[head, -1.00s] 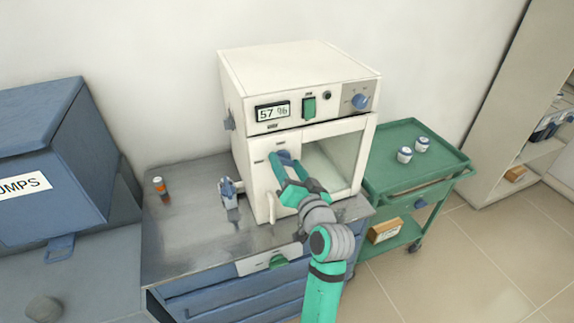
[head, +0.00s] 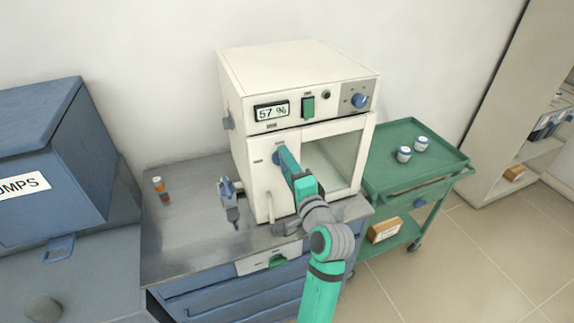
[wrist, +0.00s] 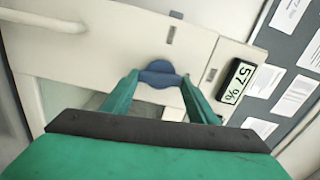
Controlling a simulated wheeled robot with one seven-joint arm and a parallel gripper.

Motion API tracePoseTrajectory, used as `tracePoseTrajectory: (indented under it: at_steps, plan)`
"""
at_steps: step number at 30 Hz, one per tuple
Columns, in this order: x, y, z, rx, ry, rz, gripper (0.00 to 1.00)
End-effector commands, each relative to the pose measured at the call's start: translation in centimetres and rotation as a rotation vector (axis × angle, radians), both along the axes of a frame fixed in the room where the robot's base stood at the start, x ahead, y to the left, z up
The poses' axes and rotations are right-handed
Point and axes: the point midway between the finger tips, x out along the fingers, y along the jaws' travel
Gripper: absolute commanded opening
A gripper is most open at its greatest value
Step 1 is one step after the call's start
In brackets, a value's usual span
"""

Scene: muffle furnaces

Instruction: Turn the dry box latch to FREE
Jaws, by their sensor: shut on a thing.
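The dry box (head: 300,75) is a cream cabinet with a 57 % display (head: 272,111) and a door with a window on its front. The latch is a blue knob on the door, mostly hidden behind my gripper in the head view and clear in the wrist view (wrist: 160,73). My gripper (wrist: 160,80) is shut on the latch, with a green finger on each side of it. In the head view my gripper (head: 281,157) reaches the upper left of the door. Dark marks (wrist: 171,34) show on the door around the latch; I cannot read their words.
The box stands on a metal-topped bench (head: 185,225) with a small orange bottle (head: 161,189) and a blue-grey fixture (head: 229,202). A green cart (head: 440,165) with two small jars stands close on the right. A blue cabinet (head: 50,150) is at left.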

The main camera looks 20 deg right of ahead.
Motion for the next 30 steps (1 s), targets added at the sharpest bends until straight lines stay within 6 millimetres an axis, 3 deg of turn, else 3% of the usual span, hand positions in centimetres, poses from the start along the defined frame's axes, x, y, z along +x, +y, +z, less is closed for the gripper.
tracePoseTrajectory:
  at_steps: [9,24,25,27,30]
  plan:
    - [-0.01,-0.17,-0.08,0.106,0.004,-0.003,0.31]
    - [-0.03,-0.20,-0.09,0.125,0.005,-0.004,0.31]
    - [-0.03,-0.20,-0.10,0.124,0.005,-0.004,0.55]
    - [-0.03,-0.19,-0.09,0.124,0.005,-0.004,0.72]
    - [-0.03,-0.14,-0.08,0.124,0.005,-0.003,0.72]
